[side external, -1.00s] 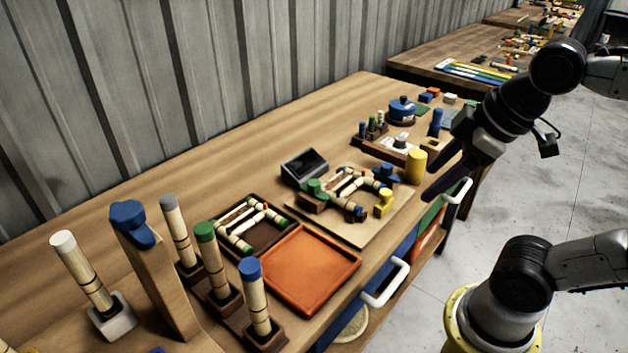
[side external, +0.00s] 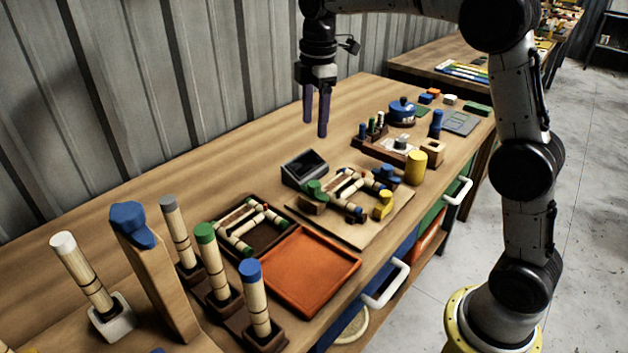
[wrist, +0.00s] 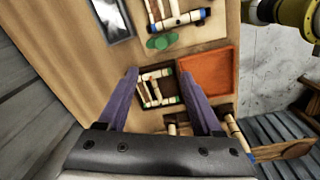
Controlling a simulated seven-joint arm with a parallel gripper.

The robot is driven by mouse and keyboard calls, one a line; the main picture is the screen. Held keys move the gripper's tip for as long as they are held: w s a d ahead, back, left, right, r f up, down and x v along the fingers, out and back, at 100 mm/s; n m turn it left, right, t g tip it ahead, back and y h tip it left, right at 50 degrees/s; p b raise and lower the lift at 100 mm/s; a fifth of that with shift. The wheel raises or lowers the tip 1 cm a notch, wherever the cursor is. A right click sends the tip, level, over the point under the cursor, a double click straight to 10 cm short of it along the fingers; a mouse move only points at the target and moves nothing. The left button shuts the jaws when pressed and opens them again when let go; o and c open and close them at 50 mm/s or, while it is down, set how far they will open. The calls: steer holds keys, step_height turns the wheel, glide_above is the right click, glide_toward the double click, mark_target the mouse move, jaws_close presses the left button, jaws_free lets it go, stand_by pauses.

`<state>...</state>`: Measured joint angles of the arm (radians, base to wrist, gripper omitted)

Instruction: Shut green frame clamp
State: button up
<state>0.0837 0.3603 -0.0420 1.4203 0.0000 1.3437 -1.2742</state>
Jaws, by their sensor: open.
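The green clamp (side external: 313,188) sits at the left corner of the wooden frame board (side external: 362,228), beside the rattan frame pieces on it. It also shows in the wrist view as a green shape (wrist: 160,42). A blue clamp (side external: 386,173) and a yellow clamp (side external: 383,205) stand on the same board. My gripper (side external: 316,130) is open and empty, fingers pointing down, well above the table behind the board. In the wrist view, its purple fingers (wrist: 158,88) are spread apart. Whether the green clamp is open or shut is too small to tell.
A dark tray (side external: 268,231) with rattan pieces and an orange tray (side external: 300,290) lie in front. Upright rattan bundles, including a green-topped one (side external: 214,262), stand at front left. The table's back strip is clear.

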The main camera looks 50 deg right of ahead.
mark_target(314, 183)
steer(key=shift+g, duration=0.3)
steer(key=f, duration=1.6)
steer(key=shift+w+d+f, duration=0.25)
steer(key=shift+w+f, duration=0.05)
steer(key=shift+f, duration=0.05)
jaws_close()
